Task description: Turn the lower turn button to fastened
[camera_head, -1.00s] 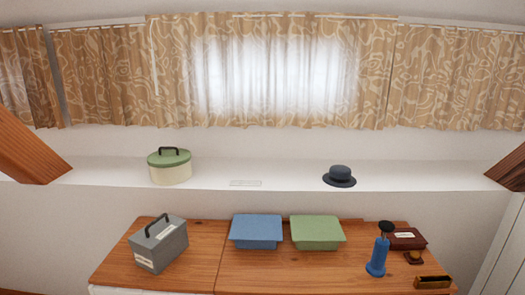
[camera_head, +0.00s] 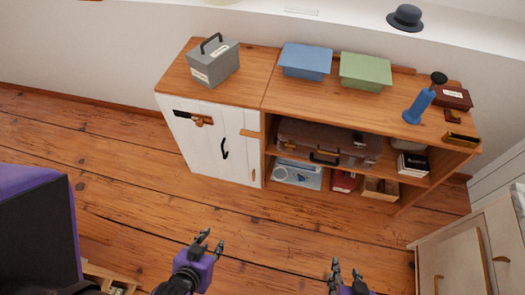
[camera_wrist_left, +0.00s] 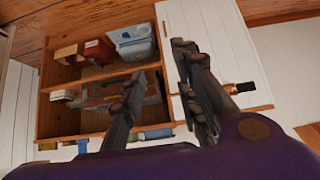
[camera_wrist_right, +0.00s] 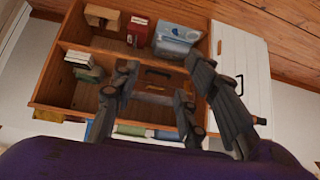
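The white cabinet door (camera_head: 215,146) is shut, at the left part of the wooden cabinet. The lower turn button (camera_head: 253,176) is a small wooden piece standing about upright near the door's lower right edge. The upper turn button (camera_head: 250,133) lies about level and reaches the door's right edge. A black handle (camera_head: 224,149) sits mid-door. My left gripper (camera_head: 209,245) is open and empty, in front of and below the door in the head view. My right gripper (camera_head: 346,275) is open and empty, further right.
A dark latch with a wooden piece (camera_head: 196,118) is at the door's top. Open shelves hold a suitcase (camera_head: 325,143) and books (camera_head: 412,165). A grey box (camera_head: 213,65) stands on top. Pale furniture (camera_head: 455,260) is at right; the floor between is clear.

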